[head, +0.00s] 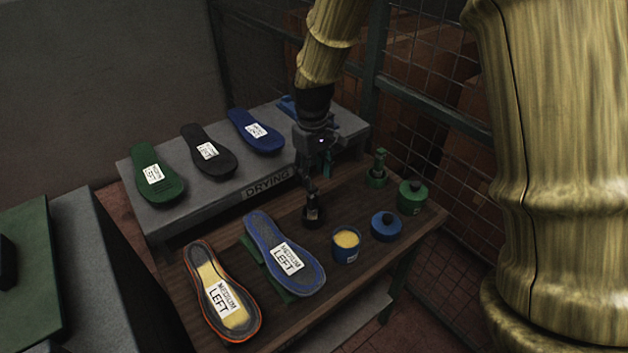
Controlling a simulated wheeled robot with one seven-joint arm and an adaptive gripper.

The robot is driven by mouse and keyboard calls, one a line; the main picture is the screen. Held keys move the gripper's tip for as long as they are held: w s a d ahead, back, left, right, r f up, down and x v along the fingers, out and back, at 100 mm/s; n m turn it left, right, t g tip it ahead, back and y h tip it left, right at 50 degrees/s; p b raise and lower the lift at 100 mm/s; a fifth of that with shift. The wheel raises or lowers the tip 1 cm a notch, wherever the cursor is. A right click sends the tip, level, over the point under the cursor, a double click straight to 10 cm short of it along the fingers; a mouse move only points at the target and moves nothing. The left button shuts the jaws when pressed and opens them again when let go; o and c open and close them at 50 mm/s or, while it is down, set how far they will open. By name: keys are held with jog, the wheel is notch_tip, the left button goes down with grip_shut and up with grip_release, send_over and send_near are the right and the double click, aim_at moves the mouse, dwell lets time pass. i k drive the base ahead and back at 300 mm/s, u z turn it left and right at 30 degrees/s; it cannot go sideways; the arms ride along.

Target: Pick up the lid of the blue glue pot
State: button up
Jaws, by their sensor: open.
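The blue lid (386,226), round with a knob on top, lies on the wooden bench to the right of the blue glue pot (346,251). The pot is uncovered and shows pale yellow glue inside. My gripper (311,184) is open and points down, to the left of and behind the pot and lid, apart from both. Just beneath it stands a small dark container (312,215) with a label; I cannot tell whether the fingertips touch it.
A green pot (412,198) and a green bottle-like item (377,168) stand behind the lid. Two labelled soles, one orange-edged (221,292) and one blue-edged (284,254), lie at left. The drying shelf (222,198) holds several soles. Wire mesh (460,190) borders the right.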

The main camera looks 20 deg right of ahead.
aim_at(386, 226)
jog(key=z, duration=1.1)
